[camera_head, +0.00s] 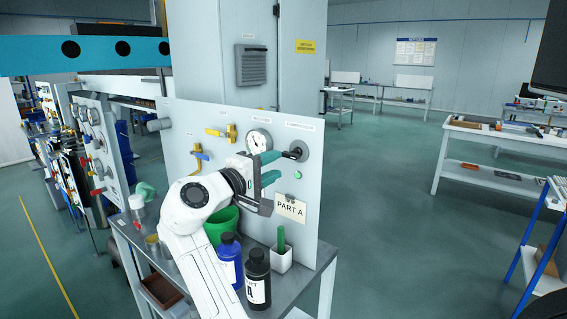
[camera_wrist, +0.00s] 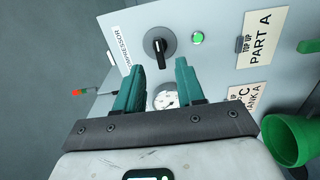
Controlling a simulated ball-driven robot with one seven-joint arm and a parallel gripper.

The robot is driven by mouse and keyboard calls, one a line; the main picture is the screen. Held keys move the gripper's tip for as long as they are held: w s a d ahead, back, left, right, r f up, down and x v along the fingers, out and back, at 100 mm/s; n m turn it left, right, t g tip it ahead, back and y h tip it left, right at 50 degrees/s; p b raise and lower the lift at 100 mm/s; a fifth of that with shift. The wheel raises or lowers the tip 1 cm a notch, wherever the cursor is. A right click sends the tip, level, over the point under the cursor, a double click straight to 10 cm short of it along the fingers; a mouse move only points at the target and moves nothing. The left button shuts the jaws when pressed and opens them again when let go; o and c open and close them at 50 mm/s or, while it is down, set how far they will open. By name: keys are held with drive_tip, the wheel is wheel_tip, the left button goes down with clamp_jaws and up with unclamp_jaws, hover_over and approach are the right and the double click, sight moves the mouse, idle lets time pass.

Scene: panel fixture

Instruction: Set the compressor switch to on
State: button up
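The compressor switch is a black rotary knob (camera_head: 297,151) on a round grey plate at the upper right of the white panel. Its handle points left in the head view. In the wrist view the knob (camera_wrist: 159,45) is near the top, beside the "COMPRESSOR" label (camera_wrist: 122,48). A lit green lamp (camera_head: 298,175) sits below it, and the lamp also shows in the wrist view (camera_wrist: 197,38). My gripper (camera_head: 272,167) is open, its teal fingers pointing at the panel near the knob. In the wrist view the fingers (camera_wrist: 161,72) are apart, with nothing gripped; the knob appears just beyond their tips.
A gauge (camera_head: 259,141), a yellow valve (camera_head: 231,134) and a "PART A" card (camera_head: 291,208) are on the panel. Open floor lies to the right.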

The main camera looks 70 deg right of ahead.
drive_tip(key=shift+v, duration=1.5)
